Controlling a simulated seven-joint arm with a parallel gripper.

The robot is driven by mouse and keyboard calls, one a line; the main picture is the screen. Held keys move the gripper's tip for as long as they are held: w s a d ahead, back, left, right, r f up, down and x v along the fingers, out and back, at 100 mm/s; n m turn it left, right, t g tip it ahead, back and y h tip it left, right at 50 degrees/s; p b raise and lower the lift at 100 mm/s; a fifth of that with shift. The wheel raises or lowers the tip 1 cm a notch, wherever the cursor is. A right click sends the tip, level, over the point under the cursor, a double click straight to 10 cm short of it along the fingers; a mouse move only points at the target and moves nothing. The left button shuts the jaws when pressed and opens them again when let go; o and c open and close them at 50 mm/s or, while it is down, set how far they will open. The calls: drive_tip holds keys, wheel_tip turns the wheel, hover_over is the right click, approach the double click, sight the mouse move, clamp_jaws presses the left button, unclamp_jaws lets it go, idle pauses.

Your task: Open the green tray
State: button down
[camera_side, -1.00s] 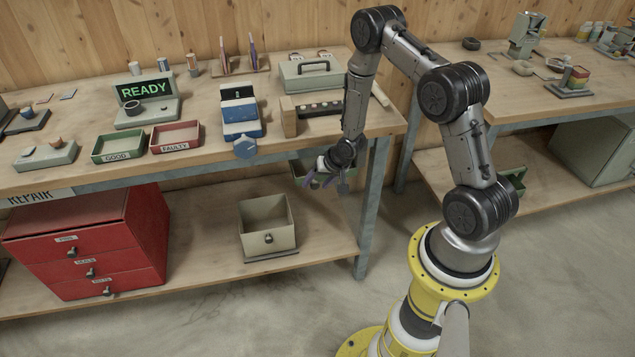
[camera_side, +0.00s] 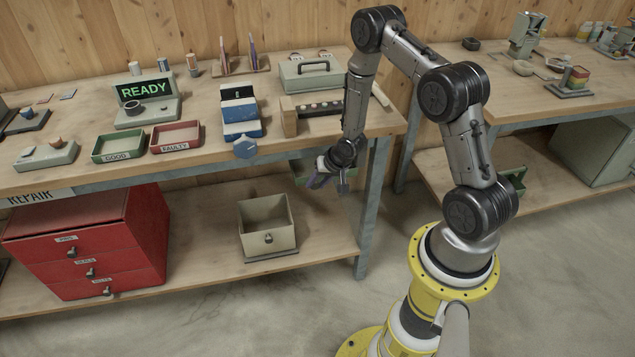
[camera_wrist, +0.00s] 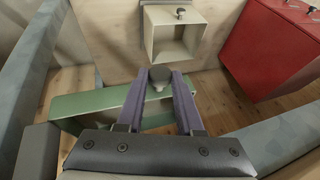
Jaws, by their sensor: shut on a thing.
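The green tray (camera_side: 299,168) hangs under the top of the main bench, near its right front leg. My arm and gripper hide part of it. The wrist view shows the green tray (camera_wrist: 90,103) below and left of my fingers. My gripper (camera_side: 313,182) is in front of the tray, below the bench top. In the wrist view my gripper (camera_wrist: 160,77) has its two purple fingers on either side of a dark, rounded knob (camera_wrist: 159,74) with a pale stem. The fingers are shut on this knob. I cannot see clearly how far the tray is out.
The bench's grey leg (camera_side: 373,205) stands close to the right of my gripper. A beige open bin (camera_side: 267,238) sits on the lower shelf, with a red drawer cabinet (camera_side: 85,245) farther left. A blue knob (camera_side: 246,148) juts at the bench edge above.

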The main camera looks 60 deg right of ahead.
idle(0.9)
drive_tip(key=s+d+n+g+y, duration=0.1)
drive_tip(key=s+n+y, duration=0.4)
drive_tip(key=s+n, duration=0.9)
drive_tip(key=shift+s+d+g+y, duration=0.4)
drive_tip(key=shift+s+g, duration=0.5)
drive_tip(key=shift+s, duration=0.5)
drive_tip(key=c, duration=0.5)
unclamp_jaws()
drive_tip(key=shift+c, duration=0.2)
